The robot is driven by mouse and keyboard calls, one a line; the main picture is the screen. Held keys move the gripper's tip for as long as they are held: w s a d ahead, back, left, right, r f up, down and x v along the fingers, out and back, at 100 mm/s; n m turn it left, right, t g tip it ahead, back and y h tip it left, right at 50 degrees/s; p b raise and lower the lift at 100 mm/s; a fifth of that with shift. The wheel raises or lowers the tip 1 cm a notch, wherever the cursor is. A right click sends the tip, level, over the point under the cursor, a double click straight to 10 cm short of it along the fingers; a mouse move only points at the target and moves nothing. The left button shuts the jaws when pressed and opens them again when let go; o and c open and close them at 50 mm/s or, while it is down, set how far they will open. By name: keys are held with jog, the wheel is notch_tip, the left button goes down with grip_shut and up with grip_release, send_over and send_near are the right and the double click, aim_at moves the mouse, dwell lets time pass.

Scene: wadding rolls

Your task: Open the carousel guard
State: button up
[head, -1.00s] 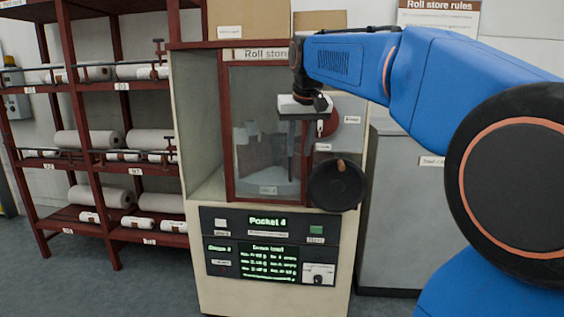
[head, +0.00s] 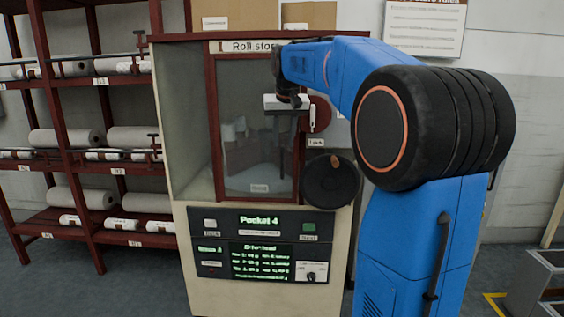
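The carousel guard (head: 257,178) is a red-framed clear panel on the front of the cream roll store cabinet (head: 182,120). Pale shapes show dimly behind the panel. My gripper (head: 289,122) hangs pointing down in front of the guard's upper right side, by the right frame post. A thin dark upright bar, perhaps a handle, shows just below it. The fingertips are small and dark, so I cannot tell whether they are apart or touch anything. My arm hides the guard's upper right corner.
A red disc (head: 319,114) and a black handwheel (head: 331,181) sit right of the guard. A control panel (head: 259,247) reading "Pocket 4" is below. A red rack (head: 85,170) of white rolls stands at left. Grey bins (head: 545,285) stand at lower right.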

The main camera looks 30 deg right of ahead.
aim_at(282, 156)
jog(key=x, duration=1)
jog(key=shift+s, duration=0.1)
grip_shut()
